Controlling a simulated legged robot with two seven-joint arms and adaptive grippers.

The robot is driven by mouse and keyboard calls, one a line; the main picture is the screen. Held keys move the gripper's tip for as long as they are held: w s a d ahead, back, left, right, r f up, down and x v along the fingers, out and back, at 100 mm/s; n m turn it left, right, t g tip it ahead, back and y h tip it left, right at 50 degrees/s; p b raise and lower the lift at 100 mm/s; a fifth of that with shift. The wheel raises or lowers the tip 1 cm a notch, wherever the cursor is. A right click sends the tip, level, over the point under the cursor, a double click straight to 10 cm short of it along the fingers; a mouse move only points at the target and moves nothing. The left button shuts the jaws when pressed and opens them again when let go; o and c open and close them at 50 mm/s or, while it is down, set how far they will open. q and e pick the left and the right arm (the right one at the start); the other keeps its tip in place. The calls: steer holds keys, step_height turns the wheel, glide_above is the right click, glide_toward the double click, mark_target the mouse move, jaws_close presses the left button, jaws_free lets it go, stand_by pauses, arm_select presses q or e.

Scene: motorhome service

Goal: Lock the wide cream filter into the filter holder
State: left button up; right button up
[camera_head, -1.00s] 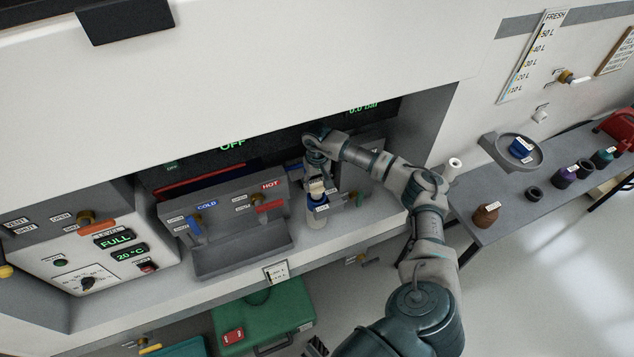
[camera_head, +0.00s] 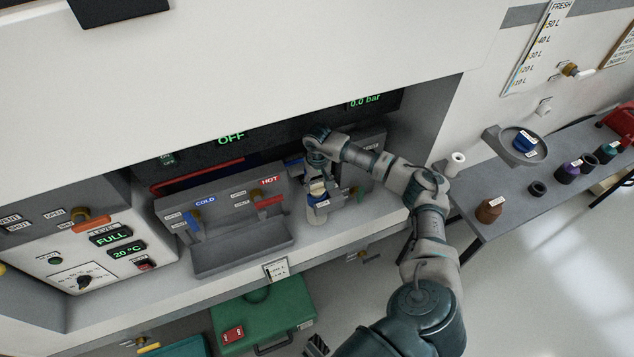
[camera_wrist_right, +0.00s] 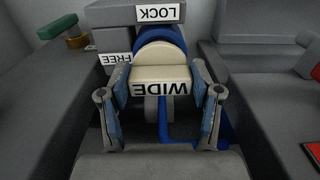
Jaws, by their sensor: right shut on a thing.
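The wide cream filter (camera_wrist_right: 160,76) carries a "WIDE" label and sits between the two fingers of my right gripper (camera_wrist_right: 160,112) in the right wrist view. The gripper is shut on it. A blue rounded part (camera_wrist_right: 160,42) shows just behind the filter. The grey filter holder (camera_wrist_right: 120,40) is around and behind it, with "LOCK" and "FREE" labels. Whether the filter is fully seated cannot be told. In the head view my right gripper (camera_head: 318,172) reaches down over the cream filter (camera_head: 317,187) in the recess.
A grey panel with a blue "COLD" lever (camera_head: 194,220) and a red "HOT" lever (camera_head: 270,201) stands left of the gripper. The recess's right wall is close to my forearm. A grey table (camera_head: 520,200) with several small caps stands at right.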

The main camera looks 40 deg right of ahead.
steer(key=shift+f+b, duration=0.75)
steer(key=shift+f, duration=0.45)
steer(key=o, duration=1.3)
arm_select(q)
steer(key=shift+s+f, duration=0.2)
steer(key=shift+f, duration=0.25)
steer(key=shift+s+f, duration=0.2)
steer(key=shift+f, duration=0.25)
